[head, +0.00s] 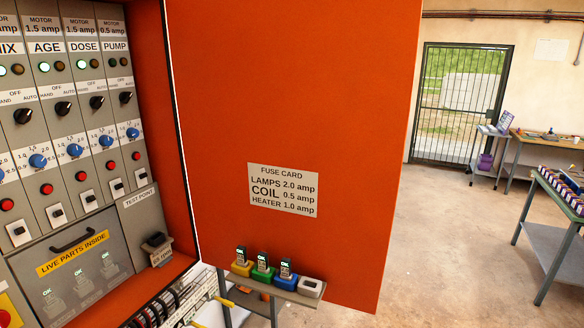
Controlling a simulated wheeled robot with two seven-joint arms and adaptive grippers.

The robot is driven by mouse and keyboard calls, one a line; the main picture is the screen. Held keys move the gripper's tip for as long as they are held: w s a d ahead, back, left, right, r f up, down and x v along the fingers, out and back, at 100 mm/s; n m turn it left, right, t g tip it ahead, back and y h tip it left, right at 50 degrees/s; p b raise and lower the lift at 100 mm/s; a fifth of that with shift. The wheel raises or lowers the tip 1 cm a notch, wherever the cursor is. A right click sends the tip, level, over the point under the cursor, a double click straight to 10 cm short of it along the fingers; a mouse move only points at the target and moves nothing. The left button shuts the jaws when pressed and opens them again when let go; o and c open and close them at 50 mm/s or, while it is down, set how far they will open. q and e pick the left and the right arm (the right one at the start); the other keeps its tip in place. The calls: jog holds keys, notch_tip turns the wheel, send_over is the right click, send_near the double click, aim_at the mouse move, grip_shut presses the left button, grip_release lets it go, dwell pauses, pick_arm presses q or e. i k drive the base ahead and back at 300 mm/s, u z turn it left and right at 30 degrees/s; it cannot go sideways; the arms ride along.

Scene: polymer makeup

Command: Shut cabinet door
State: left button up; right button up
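The orange cabinet door (290,90) stands open in the head view. Its inner face is toward me, and it reaches right from the hinge edge beside the panel. A white fuse card (282,190) is fixed on it. The cabinet (150,70) is at the left with its grey control panel (72,120) exposed, showing columns of knobs, lamps and buttons. A grey cover (75,265) marked "live parts inside" sits low in the panel.
A small grey rack (270,284) with yellow, green and blue holders sits at the door's lower part. Wiring (165,308) runs along the cabinet bottom. Open floor (450,240) lies right of the door, with a workbench (555,225) and a barred gate (460,105) beyond.

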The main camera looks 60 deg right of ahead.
aim_at(294, 115)
jog(key=z, duration=0.05)
jog(key=k, duration=0.15)
jog(key=z, duration=3.5)
jog(key=i, duration=3.2)
jog(key=u, duration=4.25)
jog(key=i, duration=0.5)
jog(key=z, duration=0.1)
